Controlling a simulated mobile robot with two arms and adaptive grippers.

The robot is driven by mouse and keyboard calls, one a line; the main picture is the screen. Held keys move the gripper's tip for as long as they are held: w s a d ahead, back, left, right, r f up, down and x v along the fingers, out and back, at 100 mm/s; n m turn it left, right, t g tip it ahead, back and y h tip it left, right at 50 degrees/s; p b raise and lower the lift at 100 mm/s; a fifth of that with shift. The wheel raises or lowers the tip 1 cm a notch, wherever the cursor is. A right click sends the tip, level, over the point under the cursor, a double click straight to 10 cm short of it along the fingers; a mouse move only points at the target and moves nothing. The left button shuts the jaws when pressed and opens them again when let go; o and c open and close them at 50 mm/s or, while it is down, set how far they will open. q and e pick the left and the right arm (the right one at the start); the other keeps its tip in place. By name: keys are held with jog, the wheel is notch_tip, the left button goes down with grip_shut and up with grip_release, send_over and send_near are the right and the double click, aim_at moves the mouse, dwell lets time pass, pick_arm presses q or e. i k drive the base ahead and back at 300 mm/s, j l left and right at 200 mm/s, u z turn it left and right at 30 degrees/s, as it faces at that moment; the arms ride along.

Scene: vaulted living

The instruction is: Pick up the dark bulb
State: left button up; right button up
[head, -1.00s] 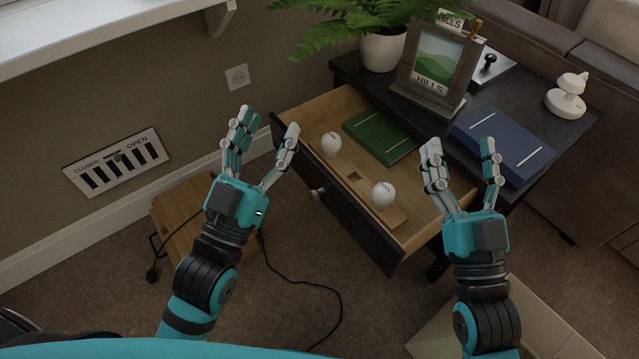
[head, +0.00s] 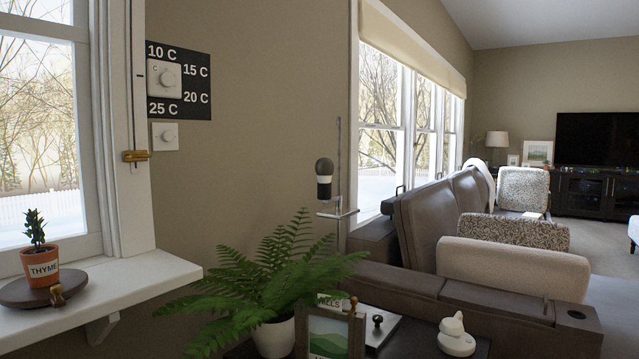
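A bulb with a dark rounded top (head: 324,167) and a pale band below it stands upright in the middle of the head view, in front of the wall. Its lower part is black, perhaps a socket. It sits above a small light-coloured shelf or bracket (head: 338,213) beside a thin upright rod (head: 338,150). I cannot tell how it is held there. Neither of my grippers is in view now.
A fern (head: 270,265) in a white pot and a picture frame (head: 330,335) stand below the bulb. A white knobbed object (head: 456,335) is at lower right. A windowsill (head: 130,290) with a thyme pot (head: 40,266) is at left. A sofa (head: 430,230) stands right.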

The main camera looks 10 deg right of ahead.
aim_at(325, 166)
jog(key=i+j, duration=0.25)
jog(key=i, duration=0.2)
jog(key=i+j+u, duration=0.1)
jog(key=i+j, duration=0.15)
jog(key=i, duration=0.25)
